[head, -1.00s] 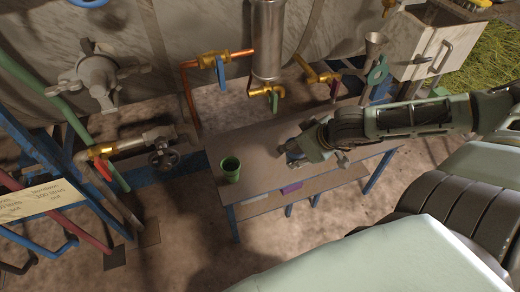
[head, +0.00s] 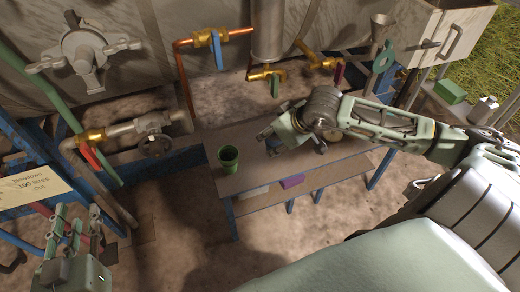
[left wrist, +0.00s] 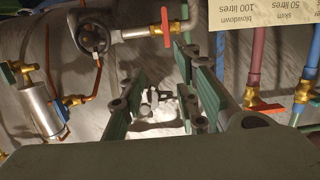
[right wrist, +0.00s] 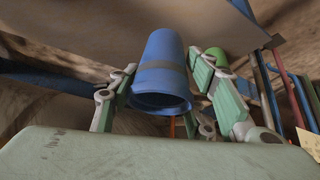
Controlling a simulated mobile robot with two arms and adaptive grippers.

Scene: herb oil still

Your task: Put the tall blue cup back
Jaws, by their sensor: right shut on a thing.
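My right gripper (head: 268,136) is above the bench in the head view, to the right of a green cup (head: 229,158). In the right wrist view the tall blue cup (right wrist: 160,65) is between the fingers of my right gripper (right wrist: 160,80), which is shut on it. A darker band runs around the cup, and its open rim faces the bottom of that picture. In the head view the cup is mostly hidden by the gripper. My left gripper (head: 78,225) is at the lower left, open and empty; its spread fingers (left wrist: 155,100) show in the left wrist view.
The bench (head: 200,170) has free top around the green cup. Purple (head: 292,181) and pale blocks lie on its lower shelf. Brass valves and a steel cylinder (head: 270,30) stand behind it. Pipes and a sign (head: 35,187) are at the left, a white box (head: 445,35) at the right.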

